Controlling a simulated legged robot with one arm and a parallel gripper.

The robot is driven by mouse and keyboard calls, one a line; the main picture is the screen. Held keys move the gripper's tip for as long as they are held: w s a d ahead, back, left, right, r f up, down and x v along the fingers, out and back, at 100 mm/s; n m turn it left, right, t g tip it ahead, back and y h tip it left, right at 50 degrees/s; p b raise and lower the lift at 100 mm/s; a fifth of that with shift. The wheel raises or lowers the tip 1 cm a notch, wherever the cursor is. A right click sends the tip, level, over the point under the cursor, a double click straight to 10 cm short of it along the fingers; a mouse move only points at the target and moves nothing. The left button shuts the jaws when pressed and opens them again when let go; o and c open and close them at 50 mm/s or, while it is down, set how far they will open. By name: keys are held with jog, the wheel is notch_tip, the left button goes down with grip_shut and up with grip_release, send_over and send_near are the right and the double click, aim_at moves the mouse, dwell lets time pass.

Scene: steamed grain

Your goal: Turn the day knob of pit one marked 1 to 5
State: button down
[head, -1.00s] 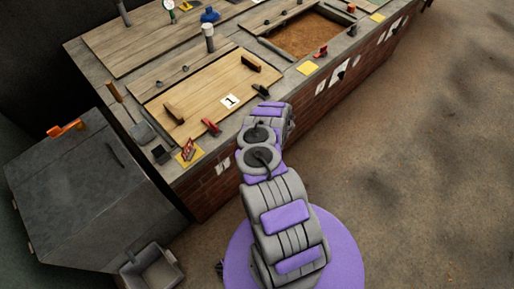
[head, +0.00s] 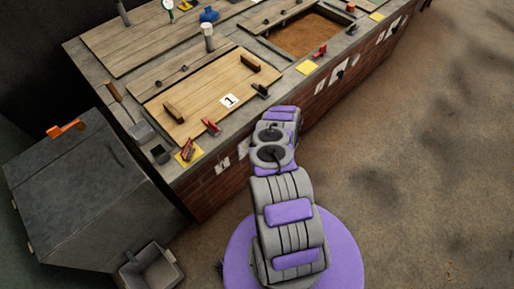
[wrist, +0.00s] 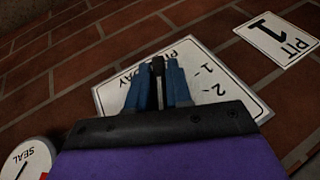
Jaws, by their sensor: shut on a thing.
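The day plate (wrist: 215,65) is a white panel on the brick wall in the wrist view, upside down, with 1 and 2 readable. My gripper (wrist: 158,84) has blue fingers over the plate's middle. It is shut on the dark day knob (wrist: 157,66), of which only a narrow part shows between the fingers. The knob's pointer and the rest of the scale are hidden. A separate PIT 1 sign (wrist: 278,38) is on the wall at upper right. In the head view my arm hides my gripper; pit one's wooden cover (head: 205,98) bears a 1 card.
A round SEAL dial (wrist: 24,160) is at lower left in the wrist view. In the head view a grey cabinet (head: 75,175) and a small bin (head: 152,268) stand left. Open floor (head: 420,180) lies to the right.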

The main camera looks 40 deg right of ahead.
jog(key=shift+w+d+r, duration=0.25)
jog(key=shift+w+r, duration=0.1)
jog(key=shift+w, duration=0.1)
jog(key=c, duration=1.1)
grip_release()
jog(key=shift+s+a+f, duration=0.1)
jog(key=shift+a, duration=0.1)
jog(key=p+v, duration=0.4)
jog(key=v, duration=1.3)
jog(key=shift+s+d+p, duration=0.1)
jog(key=shift+p, duration=0.2)
